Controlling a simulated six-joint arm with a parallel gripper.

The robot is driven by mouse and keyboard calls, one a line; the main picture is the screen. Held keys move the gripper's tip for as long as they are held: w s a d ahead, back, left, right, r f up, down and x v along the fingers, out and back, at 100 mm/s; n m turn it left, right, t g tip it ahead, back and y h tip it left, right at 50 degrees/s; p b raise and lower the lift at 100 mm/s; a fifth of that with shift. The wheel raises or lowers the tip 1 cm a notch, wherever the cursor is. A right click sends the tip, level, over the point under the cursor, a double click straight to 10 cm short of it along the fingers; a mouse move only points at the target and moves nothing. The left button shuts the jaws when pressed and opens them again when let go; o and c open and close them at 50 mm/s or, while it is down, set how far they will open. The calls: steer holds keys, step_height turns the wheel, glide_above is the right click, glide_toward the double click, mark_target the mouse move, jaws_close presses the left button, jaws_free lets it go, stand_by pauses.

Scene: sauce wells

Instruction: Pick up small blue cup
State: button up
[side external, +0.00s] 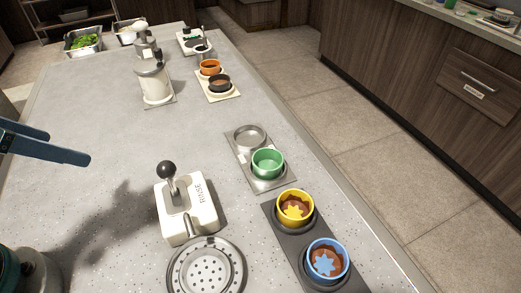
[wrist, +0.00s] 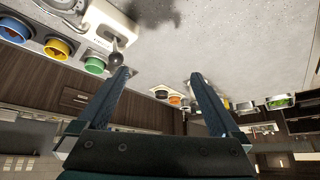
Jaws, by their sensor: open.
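The small blue cup (side external: 328,261) sits in the near well of a dark two-well tray (side external: 296,245), at the lower right of the side view. Brown sauce and a blue star-like shape show inside it. A blue cup (wrist: 58,47) also shows at the upper left of the wrist view. My gripper (side external: 68,147) is at the left edge of the side view, above the counter and far from the cup. Its two fingers stand apart in the wrist view (wrist: 160,74), with nothing between them.
A yellow cup (side external: 295,207) sits behind the blue one. A green cup (side external: 268,162) stands in a metal tray (side external: 271,183). A white lever device (side external: 187,213) and round drain (side external: 206,270) lie between my gripper and the cups. The counter's left-middle is clear.

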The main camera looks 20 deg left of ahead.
steer(key=w+d+r+m+t+h, duration=0.1)
steer(key=w+d+r+m+h, duration=0.1)
steer(key=w+d+r+m, duration=0.45)
steer(key=m+g+h, duration=0.3)
steer(key=m+g, duration=0.2)
steer(key=m, duration=0.1)
glide_above(335, 264)
steer(key=s+a, duration=0.2)
steer(key=a, duration=0.3)
steer(key=f, duration=1.7)
steer(key=shift+d+f, duration=0.2)
steer(key=shift+f, duration=0.05)
steer(key=shift+d+f, duration=0.15)
steer(key=shift+x, duration=2.25)
